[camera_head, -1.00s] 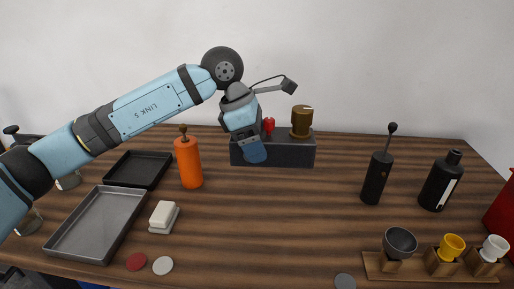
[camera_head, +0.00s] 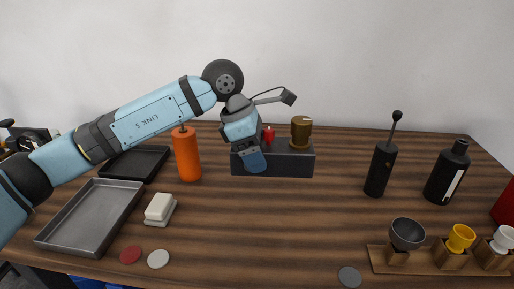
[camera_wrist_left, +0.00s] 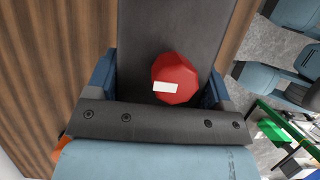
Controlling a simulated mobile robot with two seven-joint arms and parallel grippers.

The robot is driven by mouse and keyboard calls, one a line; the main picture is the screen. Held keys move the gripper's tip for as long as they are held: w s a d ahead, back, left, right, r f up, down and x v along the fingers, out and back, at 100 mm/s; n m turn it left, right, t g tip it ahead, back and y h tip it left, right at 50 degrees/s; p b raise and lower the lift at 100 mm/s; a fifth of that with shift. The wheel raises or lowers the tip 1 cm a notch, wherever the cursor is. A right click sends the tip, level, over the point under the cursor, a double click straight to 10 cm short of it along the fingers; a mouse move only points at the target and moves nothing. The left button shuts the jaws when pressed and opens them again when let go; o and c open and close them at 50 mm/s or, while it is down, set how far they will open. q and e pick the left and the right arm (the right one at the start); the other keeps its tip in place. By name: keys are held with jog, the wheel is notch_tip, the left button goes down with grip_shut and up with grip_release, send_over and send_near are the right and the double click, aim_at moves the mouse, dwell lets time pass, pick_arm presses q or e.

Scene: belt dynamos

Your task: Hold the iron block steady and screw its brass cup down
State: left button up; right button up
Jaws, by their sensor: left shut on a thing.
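The iron block (camera_head: 292,163) is a long dark grey bar at the back of the wooden table. The brass cup (camera_head: 301,132) stands upright on its right end, with a light mark on its top edge. A red faceted knob (camera_head: 268,137) sits on the block's left part and shows with a white mark in the left wrist view (camera_wrist_left: 176,78). My left gripper (camera_head: 252,158) is shut on the block's left part. In the left wrist view, its blue fingers lie on both sides of the dark block (camera_wrist_left: 170,25). My right gripper is not in view.
An orange bottle (camera_head: 187,156) stands left of the block. A black tray (camera_head: 112,166), grey tray (camera_head: 62,236) and white block (camera_head: 159,207) are further left. Black bottles (camera_head: 379,172) (camera_head: 447,173) and a wooden cup rack (camera_head: 421,263) are at right. The table's middle is clear.

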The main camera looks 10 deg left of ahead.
pick_arm(q)
notch_tip(320, 180, down, 10)
jog(key=b, duration=0.7)
jog(key=shift+f, duration=0.2)
jog(key=shift+f+b, duration=0.85)
jog(key=shift+f, duration=0.45)
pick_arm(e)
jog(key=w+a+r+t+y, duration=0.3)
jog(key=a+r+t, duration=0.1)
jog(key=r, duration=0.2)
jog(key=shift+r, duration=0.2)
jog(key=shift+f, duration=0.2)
pick_arm(q)
jog(key=shift+f+b, duration=0.4)
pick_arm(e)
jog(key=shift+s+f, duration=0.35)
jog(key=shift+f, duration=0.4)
